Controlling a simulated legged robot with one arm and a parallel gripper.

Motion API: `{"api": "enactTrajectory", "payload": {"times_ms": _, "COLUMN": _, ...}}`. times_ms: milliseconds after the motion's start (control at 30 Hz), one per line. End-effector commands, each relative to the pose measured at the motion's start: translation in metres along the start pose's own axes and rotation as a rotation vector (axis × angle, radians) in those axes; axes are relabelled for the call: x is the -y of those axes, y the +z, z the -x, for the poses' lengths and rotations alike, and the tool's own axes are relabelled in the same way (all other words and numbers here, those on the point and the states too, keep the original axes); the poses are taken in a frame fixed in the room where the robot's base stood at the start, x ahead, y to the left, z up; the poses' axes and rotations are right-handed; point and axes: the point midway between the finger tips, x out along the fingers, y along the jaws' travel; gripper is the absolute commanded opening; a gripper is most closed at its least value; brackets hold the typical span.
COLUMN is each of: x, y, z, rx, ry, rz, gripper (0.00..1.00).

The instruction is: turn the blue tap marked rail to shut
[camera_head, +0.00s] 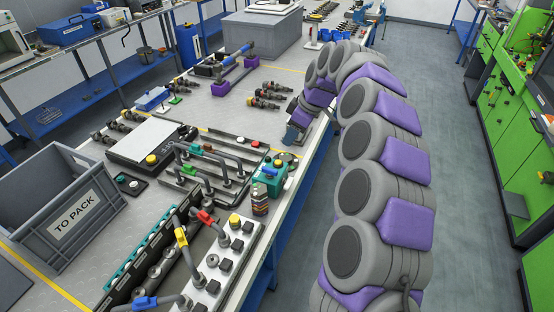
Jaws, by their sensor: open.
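Several small taps with coloured handles stand on the testbench. A blue-handled tap (145,302) is at the bottom left, its lower part cut off by the picture edge. A second small blue handle (269,171) sits on a teal block near the bench's right edge. No "rail" mark is legible, so I cannot tell which one carries it. My gripper (292,134) is open at the bench's right edge, beyond the teal block and apart from both blue handles. My arm partly hides it, and its fingertips are small.
Red (205,216) and yellow (181,237) tap handles stand close to the bottom-left blue one, with grey hoses around. A grey "TO PACK" crate (62,205) is at the left. Injectors (268,98) lie behind. The floor (470,220) at right is clear.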

Motion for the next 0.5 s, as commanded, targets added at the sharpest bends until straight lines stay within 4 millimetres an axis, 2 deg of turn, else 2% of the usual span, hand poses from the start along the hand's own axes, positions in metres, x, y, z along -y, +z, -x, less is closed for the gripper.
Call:
{"api": "enactTrajectory", "payload": {"times_ms": 167, "x": 0.0, "y": 0.001, "z": -0.025, "rx": 0.0, "ry": -0.004, "rz": 0.001, "gripper": 0.41}}
{"api": "enactTrajectory", "payload": {"times_ms": 500, "x": -0.001, "y": 0.005, "z": -0.093, "rx": -0.001, "ry": -0.008, "rz": -0.002, "gripper": 0.41}}
